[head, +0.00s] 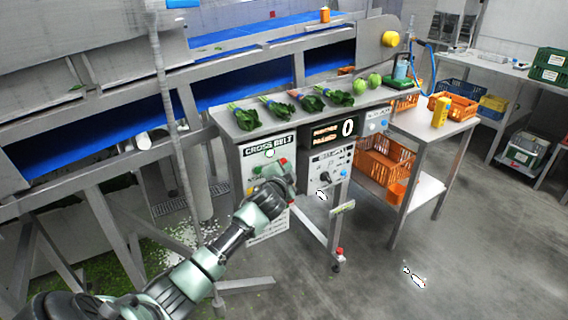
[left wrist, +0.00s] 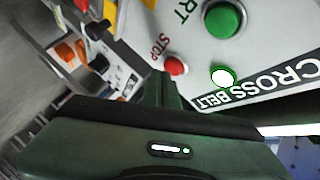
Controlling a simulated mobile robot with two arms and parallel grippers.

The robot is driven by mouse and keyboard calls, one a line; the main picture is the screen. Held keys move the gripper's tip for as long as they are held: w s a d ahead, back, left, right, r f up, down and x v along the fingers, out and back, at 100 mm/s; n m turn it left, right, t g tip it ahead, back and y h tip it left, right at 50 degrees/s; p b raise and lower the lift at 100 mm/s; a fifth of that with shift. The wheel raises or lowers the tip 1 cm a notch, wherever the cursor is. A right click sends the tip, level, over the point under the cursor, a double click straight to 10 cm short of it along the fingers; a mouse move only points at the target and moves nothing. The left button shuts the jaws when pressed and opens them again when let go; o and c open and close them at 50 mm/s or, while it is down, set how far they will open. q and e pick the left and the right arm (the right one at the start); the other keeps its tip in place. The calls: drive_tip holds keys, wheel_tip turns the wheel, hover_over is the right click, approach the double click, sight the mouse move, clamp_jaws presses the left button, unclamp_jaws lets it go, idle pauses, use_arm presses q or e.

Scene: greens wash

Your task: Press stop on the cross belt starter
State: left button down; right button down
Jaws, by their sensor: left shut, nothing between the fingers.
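The cross belt starter (head: 254,154) is a pale panel with a black CROSS BELT label, under the front edge of the steel bench. In the left wrist view its red STOP button (left wrist: 176,66) stands beside a larger green START button (left wrist: 224,19) and a lit white lamp (left wrist: 223,77). My left gripper (head: 287,171) is shut and empty in front of the panel, covering part of it in the head view. In the left wrist view the fingers (left wrist: 168,92) point toward the red button, very close to it; I cannot tell if they touch. My right gripper is not in view.
A counter display (head: 347,128) reading 0 and a control box (head: 331,163) with knobs sit right of the starter. Bunches of greens (head: 247,118) lie on the bench above. Orange crates (head: 384,163) stand under the side table at right. The floor at right is mostly clear.

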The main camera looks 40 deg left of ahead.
use_arm(q)
drive_tip(key=shift+w+a, duration=0.15)
drive_tip(key=shift+a, duration=0.3)
idle(0.6)
idle(0.4)
drive_tip(key=shift+s+d+p, duration=0.3)
drive_tip(key=shift+d+p, duration=0.05)
drive_tip(key=shift+d, duration=0.45)
drive_tip(key=d, duration=0.1)
drive_tip(key=s+d+p, duration=0.1)
drive_tip(key=d, duration=0.1)
drive_tip(key=s+d, duration=0.1)
drive_tip(key=shift+d, duration=0.35)
drive_tip(key=shift+f, duration=0.1)
idle(0.4)
